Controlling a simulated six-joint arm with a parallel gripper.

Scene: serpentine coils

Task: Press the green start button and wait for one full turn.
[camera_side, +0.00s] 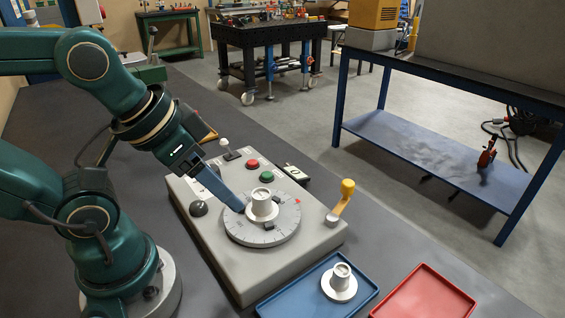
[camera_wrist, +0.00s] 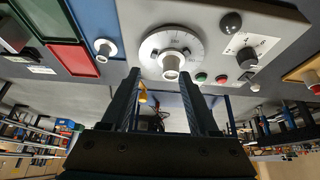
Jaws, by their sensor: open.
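The green start button (camera_side: 266,176) sits on the grey machine box (camera_side: 190,190), between a red button (camera_side: 252,164) and the round graduated dial (camera_side: 243,232). In the wrist view the green button (camera_wrist: 201,77) is just right of my right finger's tip. The dial carries a white flanged cylinder (camera_side: 262,203) at its centre, with small dark blocks beside it and a red mark on its rim. My gripper (camera_side: 240,205) is open and empty, at the dial's left side in the side view; its height above the dial is unclear. Its two fingers (camera_wrist: 158,74) stand apart in the wrist view.
A blue tray (camera_side: 285,302) holds a second white cylinder (camera_side: 341,278). The red tray (camera_side: 425,295) is empty. A small device lies behind the box.

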